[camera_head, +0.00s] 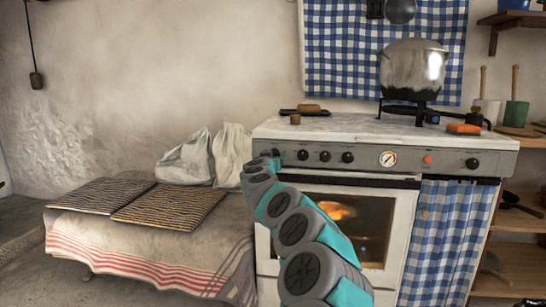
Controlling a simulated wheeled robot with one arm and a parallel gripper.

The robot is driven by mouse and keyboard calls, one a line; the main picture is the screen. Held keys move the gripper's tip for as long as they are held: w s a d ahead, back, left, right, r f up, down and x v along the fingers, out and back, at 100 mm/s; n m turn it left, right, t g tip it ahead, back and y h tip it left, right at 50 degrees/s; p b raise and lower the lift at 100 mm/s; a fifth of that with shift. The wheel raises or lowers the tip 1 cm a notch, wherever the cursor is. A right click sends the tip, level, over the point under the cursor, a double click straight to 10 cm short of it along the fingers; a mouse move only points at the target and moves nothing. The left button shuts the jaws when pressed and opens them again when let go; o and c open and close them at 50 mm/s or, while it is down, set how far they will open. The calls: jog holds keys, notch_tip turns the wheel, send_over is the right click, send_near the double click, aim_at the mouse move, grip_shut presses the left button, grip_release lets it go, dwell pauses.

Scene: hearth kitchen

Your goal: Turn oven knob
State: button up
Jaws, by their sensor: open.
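The oven (391,240) is a white stove with a grey control panel. Three dark knobs sit at the panel's left: the left knob (302,155), the middle knob (325,156) and the right one of the three (347,157). Another dark knob (473,163) is at the far right of the panel. My teal and grey arm reaches up to the panel's left end. My gripper (274,154) is small and dark there, left of the left knob, and open. I cannot tell whether it touches the panel or hides another knob.
A round gauge (388,158) and an orange-red light (428,159) are on the panel. A metal pot (413,65) stands above the white stove top. My arm covers part of the oven door. A cloth-covered bench (130,225) with woven mats (170,207) and white sacks stands left.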

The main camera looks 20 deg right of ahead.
jog(key=shift+c, duration=0.3)
grip_shut()
dwell(0.4)
